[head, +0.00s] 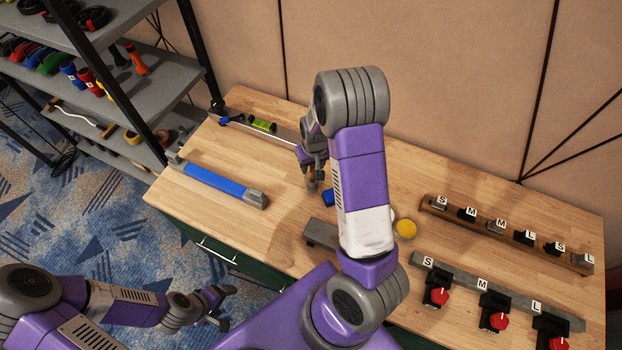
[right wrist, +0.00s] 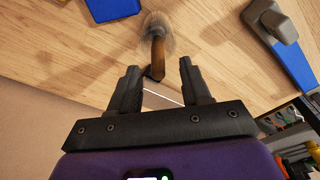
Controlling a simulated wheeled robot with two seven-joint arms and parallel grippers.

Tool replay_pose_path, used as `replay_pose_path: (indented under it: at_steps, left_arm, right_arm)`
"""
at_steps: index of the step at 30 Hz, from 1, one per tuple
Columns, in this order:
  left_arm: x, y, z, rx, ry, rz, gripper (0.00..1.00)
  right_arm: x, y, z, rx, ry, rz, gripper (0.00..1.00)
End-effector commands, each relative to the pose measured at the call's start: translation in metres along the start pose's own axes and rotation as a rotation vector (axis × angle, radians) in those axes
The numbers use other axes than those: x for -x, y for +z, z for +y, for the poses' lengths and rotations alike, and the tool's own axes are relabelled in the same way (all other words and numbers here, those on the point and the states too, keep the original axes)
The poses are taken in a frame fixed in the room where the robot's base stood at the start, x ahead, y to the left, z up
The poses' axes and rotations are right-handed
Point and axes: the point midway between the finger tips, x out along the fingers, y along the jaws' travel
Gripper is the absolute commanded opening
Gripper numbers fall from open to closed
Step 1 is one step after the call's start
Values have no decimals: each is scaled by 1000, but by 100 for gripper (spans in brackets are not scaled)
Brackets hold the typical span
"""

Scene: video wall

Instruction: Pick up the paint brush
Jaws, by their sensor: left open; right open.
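The paint brush (right wrist: 157,44) has a brown wooden handle and pale, splayed bristles, and shows in the right wrist view just beyond my right gripper (right wrist: 159,72). The handle's near end appears between the two open fingertips, with a gap on each side; I cannot tell how far it is from them in depth. In the head view my right gripper (head: 311,164) is over the wooden table, and the brush (head: 312,184) shows only as a small brown patch below it, partly hidden by my arm. My left gripper (head: 216,304) is open and empty, low beside the table's front.
A blue-and-grey tool (head: 222,184) lies left of the brush, and a blue item (head: 328,197) lies close to it. A yellow round thing (head: 405,228) and labelled racks (head: 505,233) are on the right. Shelves (head: 110,75) stand at the left.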

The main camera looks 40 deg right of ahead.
Motion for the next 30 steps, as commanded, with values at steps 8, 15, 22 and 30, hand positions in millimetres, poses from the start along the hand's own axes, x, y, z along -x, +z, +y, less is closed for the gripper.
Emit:
replay_pose_path:
  at_steps: [8, 15, 22, 30]
  left_arm:
    - [-1, 0, 0, 0, 0, 1, 77]
    - [-1, 0, 0, 0, 0, 1, 77]
    - [-1, 0, 0, 0, 0, 1, 77]
    - [-1, 0, 0, 0, 0, 1, 77]
  right_arm:
    - [-38, -1, 3, -1, 1, -2, 48]
    - [-41, -1, 2, 0, 0, -1, 48]
    - [-41, -1, 3, 0, 0, -1, 19]
    - [-41, -1, 3, 0, 0, 0, 0]
